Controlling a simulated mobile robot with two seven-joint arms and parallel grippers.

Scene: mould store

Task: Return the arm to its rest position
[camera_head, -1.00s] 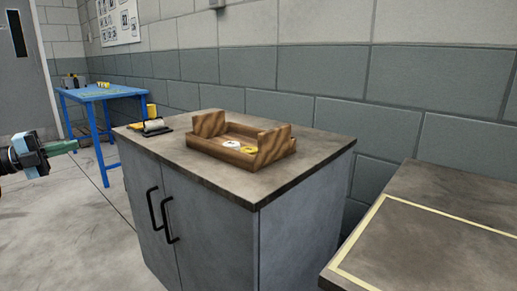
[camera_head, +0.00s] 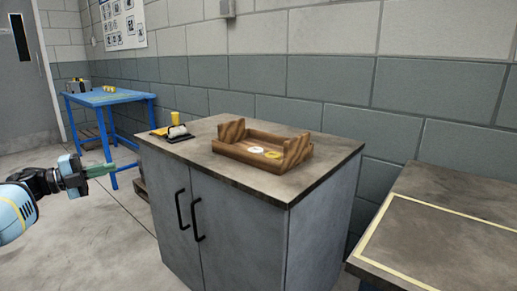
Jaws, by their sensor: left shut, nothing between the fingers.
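My left gripper (camera_head: 101,170) is at the left of the head view, with its blue and black arm (camera_head: 25,200) coming in from the left edge. Its greenish fingers point right, are shut and hold nothing. It is in free air over the floor, left of the grey cabinet (camera_head: 240,235) and apart from it. My right gripper is out of view.
A blue table (camera_head: 105,98) is behind. A yellow-lined bench (camera_head: 430,245) is at right.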

